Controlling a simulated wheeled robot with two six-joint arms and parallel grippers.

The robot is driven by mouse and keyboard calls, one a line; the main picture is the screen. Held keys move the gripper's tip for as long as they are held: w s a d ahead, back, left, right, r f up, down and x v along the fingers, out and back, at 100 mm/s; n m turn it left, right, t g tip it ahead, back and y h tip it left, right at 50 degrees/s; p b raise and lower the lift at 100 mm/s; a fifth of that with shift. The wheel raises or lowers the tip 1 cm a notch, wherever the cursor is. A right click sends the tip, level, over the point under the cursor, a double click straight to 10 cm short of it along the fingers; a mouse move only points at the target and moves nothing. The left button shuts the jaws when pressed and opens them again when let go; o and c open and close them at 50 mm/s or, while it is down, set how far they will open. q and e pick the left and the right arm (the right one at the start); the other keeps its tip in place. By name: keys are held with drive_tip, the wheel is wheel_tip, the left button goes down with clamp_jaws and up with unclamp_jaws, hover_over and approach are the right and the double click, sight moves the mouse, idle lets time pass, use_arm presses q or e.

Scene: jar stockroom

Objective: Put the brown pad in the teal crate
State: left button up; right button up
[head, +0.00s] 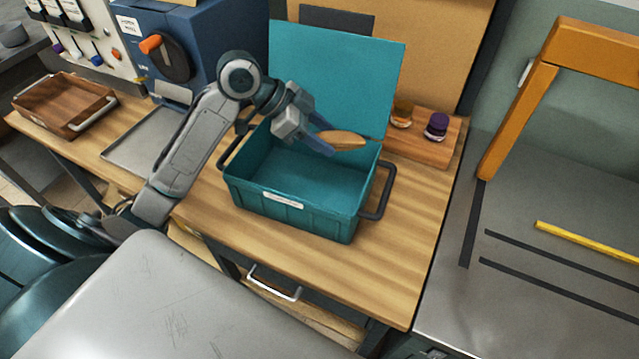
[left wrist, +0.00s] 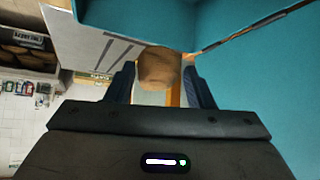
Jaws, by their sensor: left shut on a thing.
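The brown pad (head: 343,140) is held in my left gripper (head: 322,143), which is shut on it. In the left wrist view the pad (left wrist: 159,68) sits between the two dark fingers (left wrist: 160,85). The teal crate (head: 290,218) stands on the wooden bench with its lid raised at the back. The gripper and pad are over the crate's opening, near its back right part, above the rim as far as I can tell. The part of the crate floor that shows is empty. My right gripper is not in view.
Two small jars, one amber (head: 402,114) and one purple (head: 437,127), stand on a wooden board right of the lid (head: 345,75). A blue machine (head: 190,50) stands behind my left arm. A wooden tray (head: 66,104) is at far left. The bench front (head: 390,270) is clear.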

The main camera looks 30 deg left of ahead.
use_arm(q)
wheel_tip(320, 180, down, 14)
drive_tip(key=shift+f+p, duration=0.2)
drive_tip(key=shift+p, duration=0.75)
drive_tip(key=shift+f, duration=0.1)
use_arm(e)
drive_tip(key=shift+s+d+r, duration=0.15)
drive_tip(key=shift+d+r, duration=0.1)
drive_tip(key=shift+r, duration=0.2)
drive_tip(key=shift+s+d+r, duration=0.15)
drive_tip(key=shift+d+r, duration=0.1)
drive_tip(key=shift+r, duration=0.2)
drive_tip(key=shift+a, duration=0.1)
use_arm(q)
drive_tip(key=shift+f+b, duration=0.3)
drive_tip(key=shift+f, duration=0.35)
drive_tip(key=o, duration=1)
drive_tip(key=shift+o, duration=0.2)
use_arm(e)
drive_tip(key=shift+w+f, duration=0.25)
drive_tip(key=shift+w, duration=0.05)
